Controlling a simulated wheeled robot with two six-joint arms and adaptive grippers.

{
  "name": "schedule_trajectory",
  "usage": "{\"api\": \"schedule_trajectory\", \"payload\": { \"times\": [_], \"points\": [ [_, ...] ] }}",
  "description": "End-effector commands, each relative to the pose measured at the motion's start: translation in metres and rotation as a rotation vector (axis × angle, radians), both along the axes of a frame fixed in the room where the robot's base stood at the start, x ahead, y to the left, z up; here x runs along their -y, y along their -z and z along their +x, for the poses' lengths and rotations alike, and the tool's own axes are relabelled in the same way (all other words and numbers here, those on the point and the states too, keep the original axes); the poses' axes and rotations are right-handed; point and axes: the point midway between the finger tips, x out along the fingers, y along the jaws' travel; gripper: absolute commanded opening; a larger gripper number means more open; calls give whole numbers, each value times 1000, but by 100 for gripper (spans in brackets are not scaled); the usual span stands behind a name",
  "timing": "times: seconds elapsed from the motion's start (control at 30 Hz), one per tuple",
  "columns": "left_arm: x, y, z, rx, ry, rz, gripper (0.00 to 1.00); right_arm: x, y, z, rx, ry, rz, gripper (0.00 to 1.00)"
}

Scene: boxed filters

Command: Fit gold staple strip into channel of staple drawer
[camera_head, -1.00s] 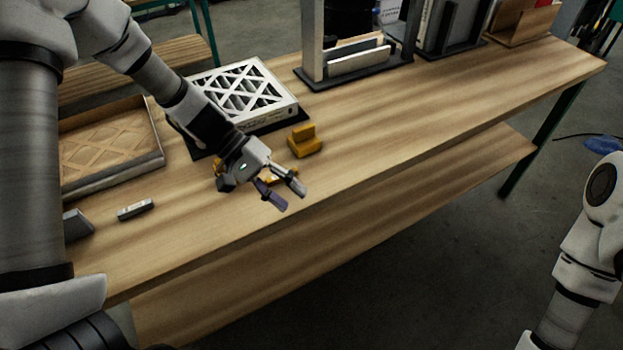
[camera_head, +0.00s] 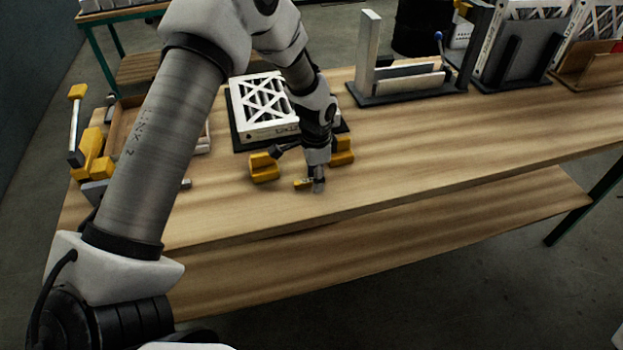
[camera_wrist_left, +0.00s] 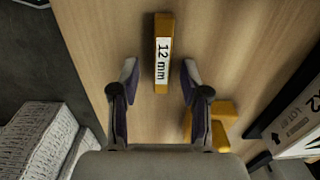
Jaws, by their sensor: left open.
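A gold bar (camera_wrist_left: 163,28) with a white "12 mm" label, seemingly the staple strip, lies on the table. In the head view its small yellow end (camera_head: 302,184) shows beside my left fingertips. My left gripper (camera_wrist_left: 160,72) is open above the table, with the bar lined up between its fingers and not clasped. In the head view my left gripper (camera_head: 318,184) points down near the table's front edge. I cannot clearly make out the staple drawer or its channel; my left arm hides part of the left table. My right gripper is out of view.
Yellow blocks (camera_head: 264,168) stand close on both sides of my left gripper. A white-framed filter (camera_head: 262,110) lies behind. A yellow tool (camera_head: 91,155) is at the far left. Upright racks (camera_head: 410,90) stand at the back. The table's right front (camera_head: 450,165) is clear.

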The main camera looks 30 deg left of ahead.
Motion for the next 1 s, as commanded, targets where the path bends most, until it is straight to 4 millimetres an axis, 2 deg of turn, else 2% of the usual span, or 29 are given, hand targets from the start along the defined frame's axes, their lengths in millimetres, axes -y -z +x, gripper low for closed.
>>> {"api": "schedule_trajectory", "payload": {
  "times": [0.13,0.17,0.2,0.27,0.3,0.77,1.0],
  "points": [
    [0,0,0,0,-1,0,46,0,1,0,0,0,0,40],
    [0,0,0,0,-1,0,39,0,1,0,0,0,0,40],
    [0,0,0,-1,-1,-1,25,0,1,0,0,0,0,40],
    [0,0,0,-1,-1,-1,3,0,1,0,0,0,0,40],
    [0,0,0,-1,-1,-1,0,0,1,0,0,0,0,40],
    [0,-3,0,0,-1,-1,0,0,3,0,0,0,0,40],
    [0,-27,1,2,-1,-1,0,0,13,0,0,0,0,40]
  ]
}}
